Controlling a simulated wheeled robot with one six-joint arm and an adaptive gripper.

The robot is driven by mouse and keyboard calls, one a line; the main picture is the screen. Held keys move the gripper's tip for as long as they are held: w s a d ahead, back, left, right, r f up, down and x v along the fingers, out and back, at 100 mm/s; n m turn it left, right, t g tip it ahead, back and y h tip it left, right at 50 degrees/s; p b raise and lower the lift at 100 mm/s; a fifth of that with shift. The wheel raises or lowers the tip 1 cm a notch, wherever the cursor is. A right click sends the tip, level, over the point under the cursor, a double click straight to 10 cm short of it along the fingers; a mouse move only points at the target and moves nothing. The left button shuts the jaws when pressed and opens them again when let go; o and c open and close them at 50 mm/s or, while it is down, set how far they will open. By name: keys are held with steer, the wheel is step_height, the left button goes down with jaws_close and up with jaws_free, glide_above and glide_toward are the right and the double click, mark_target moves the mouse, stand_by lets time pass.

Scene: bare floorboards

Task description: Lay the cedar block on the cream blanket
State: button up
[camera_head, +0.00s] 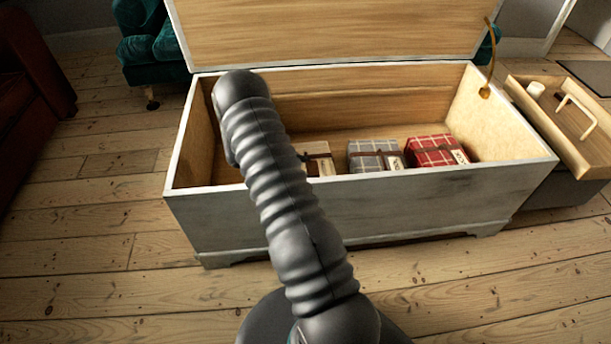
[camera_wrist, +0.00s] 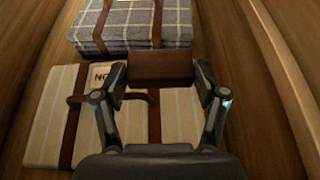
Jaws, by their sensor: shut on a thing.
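My gripper (camera_wrist: 160,82) is shut on the cedar block (camera_wrist: 160,68), a small reddish-brown block held level between the two fingertips in the wrist view. The cream blanket (camera_wrist: 55,125), pale and striped with brown straps and a partly hidden label, lies folded below the gripper. The block appears over the blanket's edge near the grey checked blanket; I cannot tell whether it touches either one. In the head view the cream blanket (camera_head: 316,150) lies on the chest floor, partly hidden by my arm.
The open chest (camera_head: 360,208) has a raised lid (camera_head: 330,30) and a brass stay (camera_head: 488,60) at its right. A grey checked blanket (camera_head: 368,156) and a red checked blanket (camera_head: 430,149) lie right of the cream one.

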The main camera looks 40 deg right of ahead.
steer(key=shift+f, duration=2)
steer(key=shift+f+b, duration=0.45)
steer(key=shift+f, duration=0.1)
steer(key=o, duration=0.9)
steer(key=shift+o, duration=0.2)
